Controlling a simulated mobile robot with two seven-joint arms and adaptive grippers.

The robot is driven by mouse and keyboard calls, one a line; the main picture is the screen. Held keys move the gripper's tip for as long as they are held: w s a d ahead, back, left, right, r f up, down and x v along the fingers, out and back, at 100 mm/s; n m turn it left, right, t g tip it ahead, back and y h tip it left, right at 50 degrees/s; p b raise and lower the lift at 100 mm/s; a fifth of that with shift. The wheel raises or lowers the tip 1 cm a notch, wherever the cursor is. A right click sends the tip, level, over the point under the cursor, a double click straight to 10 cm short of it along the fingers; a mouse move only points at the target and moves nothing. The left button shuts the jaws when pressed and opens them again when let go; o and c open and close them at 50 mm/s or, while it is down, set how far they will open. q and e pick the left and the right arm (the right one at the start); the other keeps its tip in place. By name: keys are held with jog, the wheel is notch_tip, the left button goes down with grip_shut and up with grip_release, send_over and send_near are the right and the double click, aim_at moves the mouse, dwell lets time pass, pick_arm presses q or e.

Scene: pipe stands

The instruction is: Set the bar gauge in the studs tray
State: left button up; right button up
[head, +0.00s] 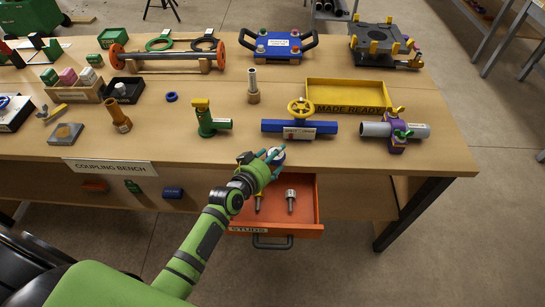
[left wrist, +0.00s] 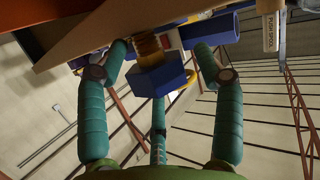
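In the left wrist view the gripper (left wrist: 160,65) has fingers on both sides and one below. Finger contact is partly hidden. The studs tray (head: 306,206) is an open orange drawer labelled STUDS, under the bench just below the gripper. My right gripper is not in view.
A blue valve with a yellow handwheel (head: 300,108) stands just behind the gripper. A green fitting (head: 206,122) is to the left, and a grey pipe with purple clamp (head: 397,132) to the right. The drawer's right side has room.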

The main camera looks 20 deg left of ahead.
pick_arm(q)
jog(key=shift+r+p, duration=0.3)
jog(key=shift+r, duration=0.1)
jog(key=v, duration=1.2)
jog(key=shift+s+d+f, duration=0.1)
